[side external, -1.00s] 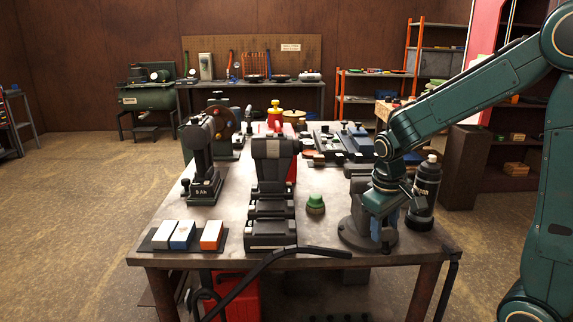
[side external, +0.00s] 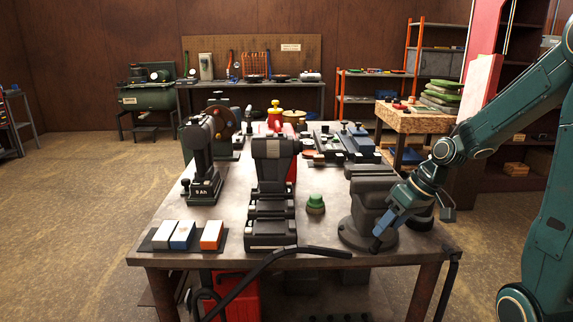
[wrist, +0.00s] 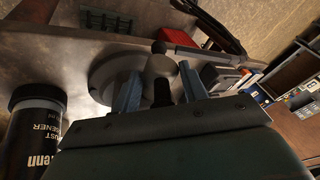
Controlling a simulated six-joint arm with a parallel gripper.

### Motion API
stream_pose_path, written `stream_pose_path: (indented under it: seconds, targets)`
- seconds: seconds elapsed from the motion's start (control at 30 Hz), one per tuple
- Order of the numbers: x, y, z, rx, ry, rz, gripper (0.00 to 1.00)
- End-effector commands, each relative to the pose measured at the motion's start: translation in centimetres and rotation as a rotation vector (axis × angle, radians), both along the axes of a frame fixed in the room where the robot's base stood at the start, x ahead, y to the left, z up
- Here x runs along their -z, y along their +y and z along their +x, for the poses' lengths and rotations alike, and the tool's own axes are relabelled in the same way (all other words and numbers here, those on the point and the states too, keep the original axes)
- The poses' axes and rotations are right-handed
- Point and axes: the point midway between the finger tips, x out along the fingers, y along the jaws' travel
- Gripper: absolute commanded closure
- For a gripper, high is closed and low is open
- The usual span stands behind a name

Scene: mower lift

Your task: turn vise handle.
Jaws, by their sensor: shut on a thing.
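The grey bench vise (side external: 368,186) stands on its round base at the front right corner of the workbench. My gripper (side external: 386,228) comes in low from the right, tilted, with its blue fingers at the vise's front. In the wrist view my gripper (wrist: 160,82) has one finger on each side of the vise handle (wrist: 162,93), a dark bar, and is shut on it. A grey rounded part and a small dark ball show just beyond the bar. The round vise base also shows there (wrist: 104,82). In the side view the fingers and wrist hide most of the handle.
A black bottle (wrist: 34,118) stands close beside my gripper; my arm mostly hides it in the side view. A green knob (side external: 315,204) sits left of the vise on the workbench (side external: 330,238). A black hose (side external: 290,250) runs along the front edge.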

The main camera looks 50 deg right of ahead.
Motion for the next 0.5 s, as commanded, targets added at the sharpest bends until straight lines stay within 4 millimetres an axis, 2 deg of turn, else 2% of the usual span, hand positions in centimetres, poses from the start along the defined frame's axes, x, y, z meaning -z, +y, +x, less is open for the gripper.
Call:
stream_pose_path:
  seconds: [0.5]
  targets:
    - [-0.06,-0.21,0.02,-0.006,-0.120,0.107,0.80]
